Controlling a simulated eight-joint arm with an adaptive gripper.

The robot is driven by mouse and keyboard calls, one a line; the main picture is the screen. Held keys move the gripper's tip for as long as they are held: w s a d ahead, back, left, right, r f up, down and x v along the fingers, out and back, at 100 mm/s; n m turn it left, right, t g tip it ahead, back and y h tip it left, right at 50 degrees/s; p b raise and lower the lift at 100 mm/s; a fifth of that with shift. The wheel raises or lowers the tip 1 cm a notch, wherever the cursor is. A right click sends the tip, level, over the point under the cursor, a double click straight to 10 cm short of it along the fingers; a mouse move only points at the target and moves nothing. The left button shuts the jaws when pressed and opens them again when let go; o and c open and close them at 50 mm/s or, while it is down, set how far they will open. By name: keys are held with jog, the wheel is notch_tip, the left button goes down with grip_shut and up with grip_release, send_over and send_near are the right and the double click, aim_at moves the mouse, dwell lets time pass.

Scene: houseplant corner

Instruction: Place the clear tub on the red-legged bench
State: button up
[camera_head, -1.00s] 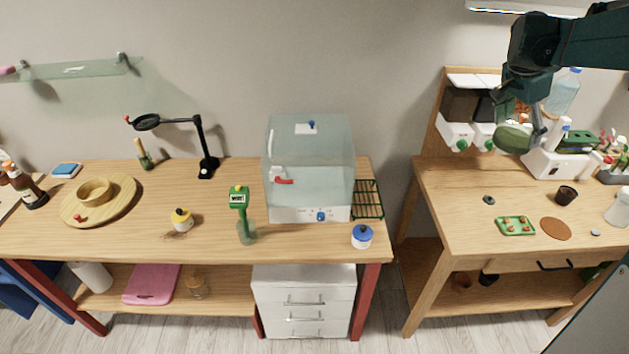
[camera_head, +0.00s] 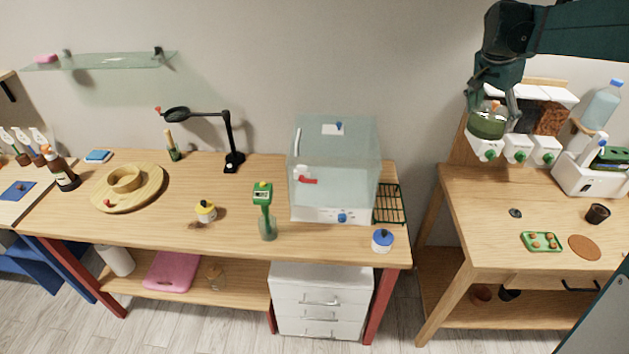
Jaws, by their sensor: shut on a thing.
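My gripper (camera_head: 494,98) is at the upper right and shut on the clear tub (camera_head: 488,122). The tub is a see-through round vessel with green contents, held in the air in front of the wall dispensers. The fingers hide part of its upper rim. The red-legged bench (camera_head: 330,240) is to the left, a wooden top on red legs (camera_head: 381,303). The tub is to the right of this bench's right end and above it in the picture.
On the bench stand a clear cabinet (camera_head: 338,165), green rack (camera_head: 388,205), blue-lidded jar (camera_head: 382,241), green meter (camera_head: 264,205), yellow pot (camera_head: 206,211), black lamp (camera_head: 233,155) and round wooden tray (camera_head: 140,197). A second wooden bench (camera_head: 480,215) is right.

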jog(key=w+a+n+t+y, duration=0.1)
jog(key=w+a+n, duration=0.15)
jog(key=a, duration=0.95)
jog(key=w+a+n, duration=0.2)
jog(key=w+a, duration=0.2)
jog(key=a, duration=0.9)
jog(key=w+a+n+t+y, duration=0.1)
jog(key=w+a+n, duration=0.25)
jog(key=a, duration=0.85)
jog(key=s+a+n+y+p, duration=0.1)
jog(key=s+a+n, duration=0.15)
jog(key=a, duration=1.15)
jog(key=s+a+n+y, duration=0.1)
jog(key=s+a+n, duration=0.15)
jog(key=a, duration=1.15)
jog(key=s+a+n+y+p, duration=0.1)
jog(key=s+a+n, duration=0.15)
jog(key=a, duration=1.15)
notch_tip(320, 180, down, 26)
jog(key=shift+s+a+f+m, duration=0.2)
jog(key=shift+s+m, duration=0.1)
jog(key=shift+m, duration=0.15)
jog(key=shift+r, duration=0.2)
jog(key=shift+r+p, duration=0.35)
jog(key=shift+p, duration=0.15)
jog(key=shift+f, duration=0.15)
